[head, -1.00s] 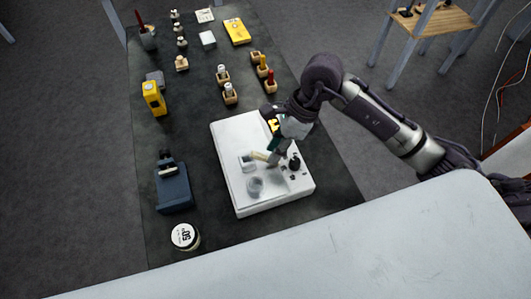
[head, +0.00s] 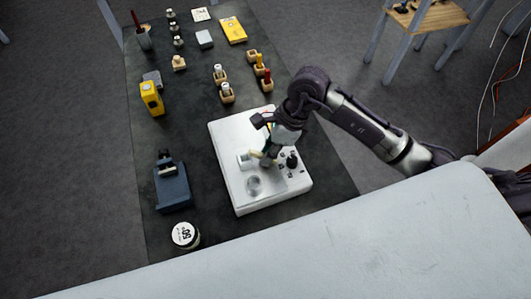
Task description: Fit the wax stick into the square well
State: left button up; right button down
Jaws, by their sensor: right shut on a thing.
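My right gripper (head: 268,159) is over the middle of the white tray (head: 231,129), pointing down. It is shut on a small cream stick, the wax stick (head: 256,154), whose pale end sticks out on the left of the fingers. A small white square block (head: 244,161), which looks like the square well, stands on the tray just left of the stick. The stick's end is close to the block; I cannot tell whether they touch. The well's opening is too small to make out. My left gripper is not in view.
A round clear dish (head: 254,185) and a black knob-like piece (head: 292,161) are on the tray near the gripper. A blue vise-like tool (head: 172,188) and a round labelled tin (head: 185,235) stand to the left. Small wooden holders (head: 227,94) stand behind the tray.

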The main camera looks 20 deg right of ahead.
aim_at(261, 156)
jog(key=shift+r+b, duration=0.3)
jog(key=shift+r, duration=0.25)
notch_tip(261, 156, up, 3)
jog(key=shift+f+b, duration=0.1)
jog(key=shift+b, duration=0.5)
jog(key=w+d+r+b, duration=0.1)
jog(key=w+r+b, duration=0.1)
jog(key=w, duration=0.3)
jog(key=w+r+b, duration=0.1)
jog(key=w+r, duration=0.4)
jog(key=w, duration=0.1)
jog(key=shift+w+d+b, duration=0.3)
jog(key=shift+d+b, duration=0.05)
jog(key=shift+s, duration=0.1)
